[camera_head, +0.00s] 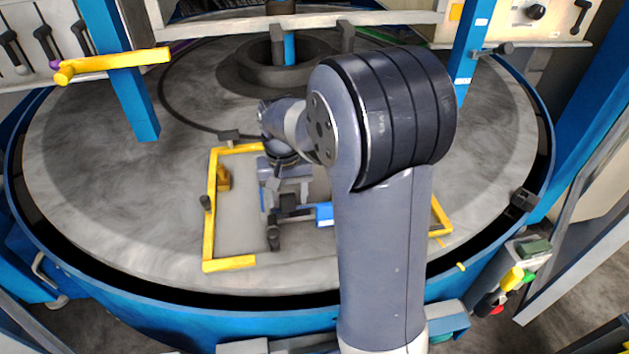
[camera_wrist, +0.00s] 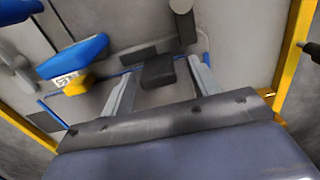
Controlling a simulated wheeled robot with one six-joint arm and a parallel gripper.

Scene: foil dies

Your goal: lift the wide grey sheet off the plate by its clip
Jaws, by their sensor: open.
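A wide grey sheet (camera_head: 238,225) lies flat on the round grey plate (camera_head: 90,180), between yellow corner bars. My gripper (camera_head: 289,202) is over the sheet, left of my upper arm, which hides the sheet's right part. In the wrist view its two fingers are spread and empty, with a dark block (camera_wrist: 158,72) seen between their tips. I cannot tell whether the fingers touch this block, or whether it is the sheet's clip. A blue piece with a yellow foot (camera_wrist: 75,60) lies left of the fingers; a blue piece (camera_head: 324,213) also shows in the head view.
A yellow bar (camera_head: 210,210) edges the sheet on the left, with a small yellow block (camera_head: 222,179) inside it. Dark knobs (camera_head: 274,239) stand near the sheet's front. Blue posts (camera_head: 136,100) rise around the plate. The plate's left side is clear.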

